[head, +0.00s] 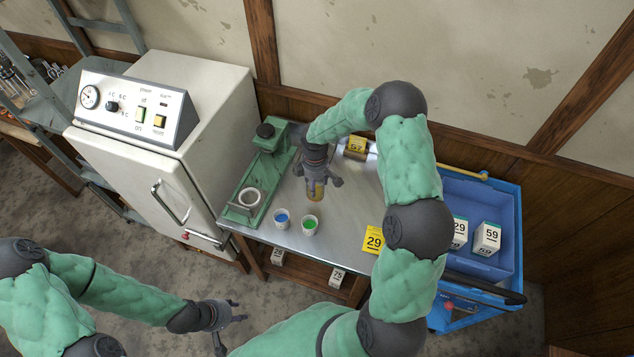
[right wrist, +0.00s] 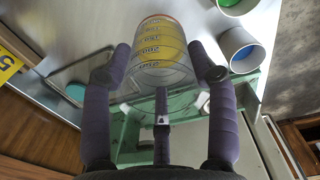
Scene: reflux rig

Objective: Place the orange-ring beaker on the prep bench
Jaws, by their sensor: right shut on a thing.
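In the right wrist view the beaker (right wrist: 158,52) sits between the fingers of my right gripper (right wrist: 165,72). My left gripper (head: 229,326) is open and empty, low at the front, away from the bench.
Blue-filled (head: 282,218) and green-filled (head: 309,225) cups stand at the bench's front. A green stand (head: 262,180) is at its left end. A yellow 29 card (head: 373,239) is front right. A white oven (head: 165,150) stands left, a blue cart (head: 505,255) right.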

